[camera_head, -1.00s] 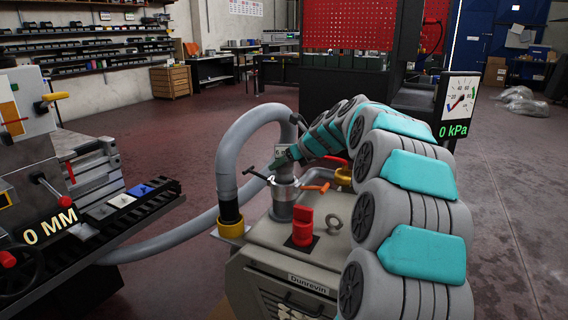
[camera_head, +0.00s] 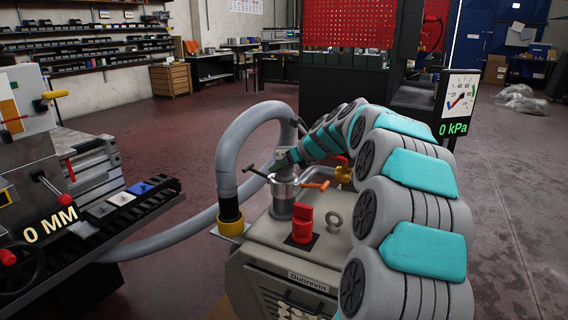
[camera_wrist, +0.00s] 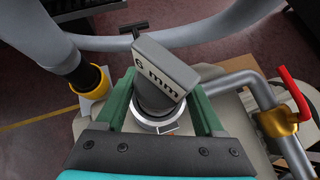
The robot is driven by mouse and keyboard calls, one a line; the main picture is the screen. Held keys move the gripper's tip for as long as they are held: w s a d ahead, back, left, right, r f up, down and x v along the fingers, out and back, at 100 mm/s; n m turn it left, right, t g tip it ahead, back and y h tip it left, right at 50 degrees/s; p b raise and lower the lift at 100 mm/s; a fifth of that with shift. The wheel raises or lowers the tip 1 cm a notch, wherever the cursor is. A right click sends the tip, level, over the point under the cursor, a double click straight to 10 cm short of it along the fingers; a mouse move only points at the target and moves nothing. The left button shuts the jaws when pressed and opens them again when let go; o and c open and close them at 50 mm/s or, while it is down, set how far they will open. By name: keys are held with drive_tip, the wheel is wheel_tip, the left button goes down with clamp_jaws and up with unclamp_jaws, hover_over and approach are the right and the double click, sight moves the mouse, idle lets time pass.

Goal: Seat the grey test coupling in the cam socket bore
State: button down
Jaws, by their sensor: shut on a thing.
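The grey test coupling (camera_wrist: 160,92) has a block marked "6 mm" on top and a round body below. My gripper (camera_wrist: 163,105) is shut on it, with a green finger on each side. In the head view the coupling's tag (camera_head: 279,154) shows beside my gripper (camera_head: 289,157), over the cam socket (camera_head: 284,190). The socket is a metal cup on the machine top, with a black lever and an orange lever. In the wrist view its bright ring (camera_wrist: 158,124) surrounds the coupling's lower end. I cannot tell how deep the coupling sits in the bore.
A grey hose (camera_head: 224,150) arches close on the left into a yellow-collared port (camera_head: 231,226). A red fitting (camera_head: 302,225) and an eye bolt (camera_head: 333,222) stand in front. A pipe with a brass valve (camera_wrist: 277,121) lies right. Displays read 0 MM and 0 kPa.

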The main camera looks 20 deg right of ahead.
drive_tip(key=shift+f, duration=1)
unclamp_jaws()
drive_tip(key=shift+f, duration=0.15)
drive_tip(key=v, duration=0.8)
idle(0.3)
